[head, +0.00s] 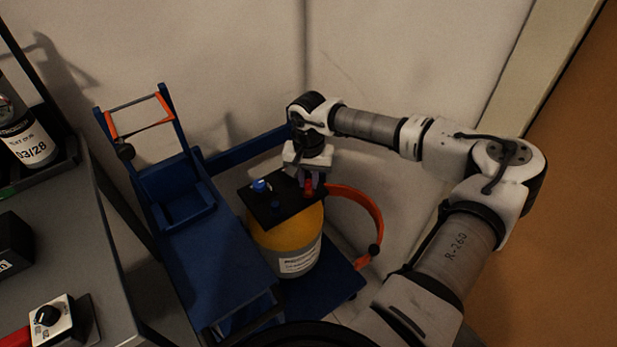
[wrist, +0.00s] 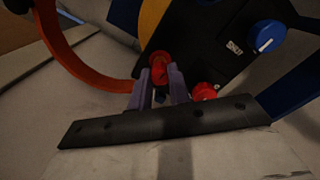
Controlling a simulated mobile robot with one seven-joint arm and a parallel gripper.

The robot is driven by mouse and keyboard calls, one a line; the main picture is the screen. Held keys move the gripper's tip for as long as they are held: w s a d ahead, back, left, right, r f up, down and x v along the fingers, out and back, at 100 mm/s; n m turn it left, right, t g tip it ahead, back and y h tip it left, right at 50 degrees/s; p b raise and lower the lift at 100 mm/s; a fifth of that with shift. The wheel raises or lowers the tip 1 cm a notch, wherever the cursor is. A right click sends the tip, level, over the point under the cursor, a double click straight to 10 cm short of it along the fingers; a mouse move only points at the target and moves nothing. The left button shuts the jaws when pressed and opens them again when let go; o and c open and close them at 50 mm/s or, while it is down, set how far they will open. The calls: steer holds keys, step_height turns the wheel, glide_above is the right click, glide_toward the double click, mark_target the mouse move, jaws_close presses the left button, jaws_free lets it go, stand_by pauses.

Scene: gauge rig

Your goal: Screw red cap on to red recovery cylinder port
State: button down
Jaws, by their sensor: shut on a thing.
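The yellow recovery cylinder (head: 283,243) stands upright with a black plate (head: 290,208) on top. My gripper (head: 307,181) points down at the plate's right side, over a red part (head: 308,188). In the wrist view, the purple fingers of my gripper (wrist: 164,85) are shut on the red cap (wrist: 160,66), close over the plate. The fingers hide part of the cap and what lies under it. I cannot tell whether the cap touches the red port or is threaded on it. A red knob (wrist: 204,91) with a pale mark sits beside the right finger.
A blue knob (head: 260,186) is on the plate's left side. An orange-red curved handle (head: 372,215) arches right of the cylinder. The cylinder stands on a blue cart (head: 333,282). A blue trolley frame (head: 180,200) and a grey bench (head: 75,235) are at left. A wall is behind.

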steer(key=shift+f+b, duration=0.4)
steer(key=shift+f, duration=0.3)
steer(key=shift+f, duration=0.1)
stand_by(1.0)
steer(key=shift+m, duration=0.3)
steer(key=m+b, duration=0.1)
steer(key=m, duration=0.3)
steer(key=shift+m, duration=0.4)
steer(key=shift+f+m+b, duration=0.15)
steer(key=shift+m+b, duration=0.4)
steer(key=shift+m, duration=0.55)
steer(key=m, duration=0.3)
